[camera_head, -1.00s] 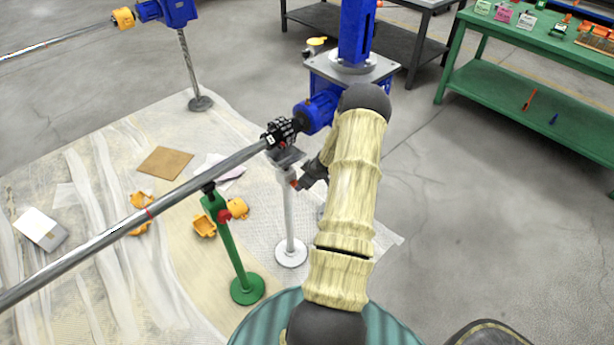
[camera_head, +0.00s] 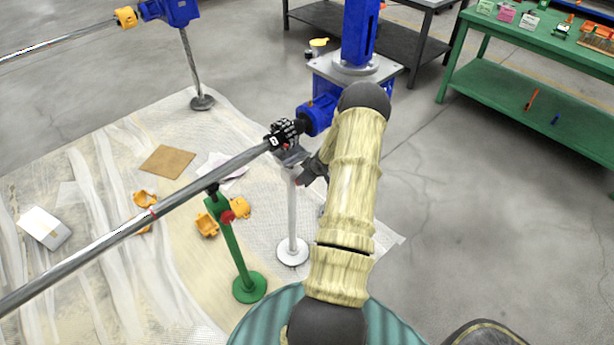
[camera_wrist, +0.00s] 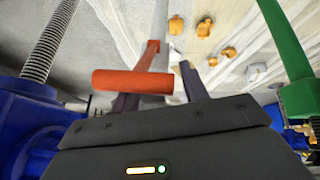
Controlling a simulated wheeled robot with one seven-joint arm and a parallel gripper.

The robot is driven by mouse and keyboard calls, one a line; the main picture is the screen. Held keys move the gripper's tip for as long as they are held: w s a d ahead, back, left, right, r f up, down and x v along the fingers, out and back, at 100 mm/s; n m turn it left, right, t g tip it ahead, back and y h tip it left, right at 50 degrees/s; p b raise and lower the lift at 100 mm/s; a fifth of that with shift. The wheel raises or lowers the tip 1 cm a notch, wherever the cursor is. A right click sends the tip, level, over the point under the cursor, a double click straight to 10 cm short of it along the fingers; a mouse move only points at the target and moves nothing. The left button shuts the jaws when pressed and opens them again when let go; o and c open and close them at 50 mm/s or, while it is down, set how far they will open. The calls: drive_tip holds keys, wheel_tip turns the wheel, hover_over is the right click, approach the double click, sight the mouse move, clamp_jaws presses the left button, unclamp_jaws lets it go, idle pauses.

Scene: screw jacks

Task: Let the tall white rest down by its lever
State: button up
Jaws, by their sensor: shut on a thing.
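The tall white rest (camera_head: 292,222) stands upright on its round white base in the head view. Its top is just under the steel shaft (camera_head: 205,172), near the black coupling; I cannot tell if they touch. My gripper (camera_head: 312,172) is at the right of the rest's upper part, partly hidden by my arm. In the wrist view a red lever (camera_wrist: 132,82) with a crossbar end lies at the dark fingers of my gripper (camera_wrist: 160,90). The gripper is shut on this lever. Where the lever joins the rest is hard to see.
A green rest (camera_head: 232,250) with a red knob stands left of the white one, also under the shaft. A blue motor and machine (camera_head: 352,75) are behind. Orange parts (camera_head: 207,224) and a brown board (camera_head: 166,161) lie on the sheeted floor. Bare floor is at right.

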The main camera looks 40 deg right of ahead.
drive_tip(key=shift+d, duration=0.2)
drive_tip(key=o, duration=2.1)
drive_tip(key=shift+a, duration=0.1)
drive_tip(key=p+v, duration=0.2)
drive_tip(key=v, duration=1.5)
drive_tip(key=shift+r, duration=0.2)
drive_tip(key=shift+c, duration=0.4)
